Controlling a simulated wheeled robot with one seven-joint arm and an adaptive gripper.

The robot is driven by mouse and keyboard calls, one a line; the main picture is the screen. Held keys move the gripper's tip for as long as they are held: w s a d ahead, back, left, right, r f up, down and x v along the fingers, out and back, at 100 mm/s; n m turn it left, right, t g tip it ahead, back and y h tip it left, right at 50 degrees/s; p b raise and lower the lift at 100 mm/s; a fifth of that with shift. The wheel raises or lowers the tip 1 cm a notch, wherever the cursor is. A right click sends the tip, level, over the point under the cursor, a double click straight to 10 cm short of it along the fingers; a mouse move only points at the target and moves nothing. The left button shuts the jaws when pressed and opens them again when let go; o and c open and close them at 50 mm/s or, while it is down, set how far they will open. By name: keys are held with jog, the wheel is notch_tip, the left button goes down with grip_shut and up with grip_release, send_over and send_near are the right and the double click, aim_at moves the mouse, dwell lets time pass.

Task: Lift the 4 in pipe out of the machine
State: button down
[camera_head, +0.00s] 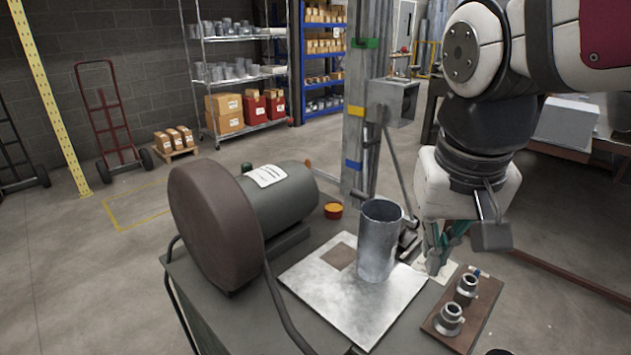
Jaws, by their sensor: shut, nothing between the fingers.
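A grey metal pipe (378,240) stands upright on a bright sheet-metal plate (330,291) on top of the machine. Its open end faces up. My gripper (437,264) points down just to the right of the pipe, low near the plate's right edge. Its fingers are shut with nothing between them. A small gap seems to separate it from the pipe. The machine's dark motor drum (262,205) and round brown cover (215,223) are left of the pipe. Part of the machine's mechanism behind the pipe is hidden.
A brown board (481,318) with two metal flanged fittings sits right of the plate. A steel column (357,150) with colored bands rises behind the pipe. A small orange-topped container (333,211) is left of the pipe. The air above the pipe is mostly clear.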

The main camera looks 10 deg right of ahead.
jog(key=w+d+r+m+h, duration=0.1)
jog(key=w+d+r+m, duration=0.1)
jog(key=w, duration=0.6)
jog(key=m+g, duration=0.2)
jog(key=m, duration=0.4)
send_over(396, 240)
jog(key=s+a, duration=0.1)
jog(key=a, duration=0.1)
notch_tip(396, 240, down, 4)
jog(key=w+d+f+m+y, duration=0.2)
jog(key=w+d+f+m, duration=0.2)
jog(key=w+d+f, duration=0.25)
notch_tip(396, 240, down, 19)
jog(key=shift+w+d+r, duration=0.1)
jog(key=shift+w, duration=0.05)
jog(key=shift+s+a, duration=0.2)
jog(key=shift+a, duration=0.55)
jog(key=shift+r, duration=0.1)
